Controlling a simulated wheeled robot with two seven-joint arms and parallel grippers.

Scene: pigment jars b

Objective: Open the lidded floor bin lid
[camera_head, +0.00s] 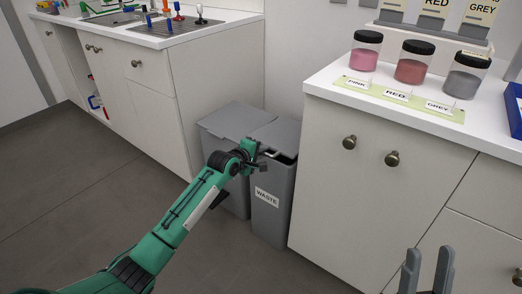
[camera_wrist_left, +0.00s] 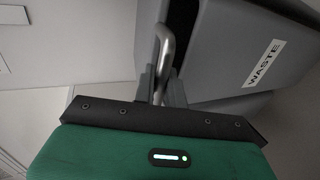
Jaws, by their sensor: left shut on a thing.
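The lidded floor bin (camera_head: 268,210) is grey, with a white WASTE label, and stands on the floor between two cabinets. Its grey lid (camera_head: 279,134) has a metal bar handle (camera_wrist_left: 166,45) at the front. A dark gap shows between lid and bin body (camera_wrist_left: 222,45), so the lid looks slightly raised at the front. My left gripper (camera_head: 261,155) is at the front edge of the lid. In the left wrist view its fingers (camera_wrist_left: 161,82) are shut on the handle. My right gripper (camera_head: 428,256) is open and empty, low at the right of the head view.
A second grey bin (camera_head: 223,122) stands close beside the first on the left. A white cabinet (camera_head: 365,190) stands close on the right, with pink (camera_head: 365,52), red (camera_head: 413,63) and grey (camera_head: 465,77) jars on top. The floor (camera_head: 215,262) in front is clear.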

